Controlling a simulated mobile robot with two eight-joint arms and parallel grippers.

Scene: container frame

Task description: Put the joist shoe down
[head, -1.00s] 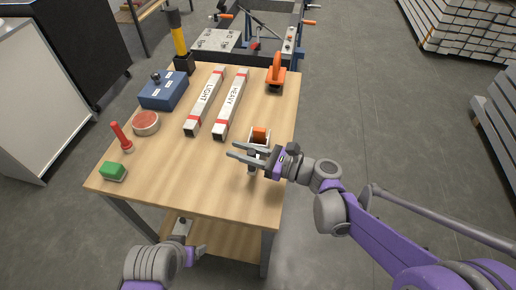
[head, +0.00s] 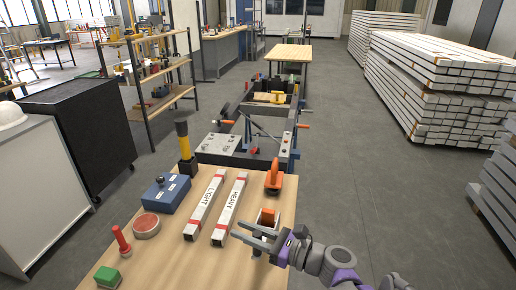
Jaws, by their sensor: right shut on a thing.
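My left gripper is not in view.
Two white bars marked LIGHT (head: 206,205) and HEAVY (head: 230,208) lie left of the shoe. An orange-handled tool (head: 274,178) stands behind it. A blue box (head: 166,193), red disc (head: 146,226), red-handled stamp (head: 121,240) and green block (head: 107,277) line the left side.

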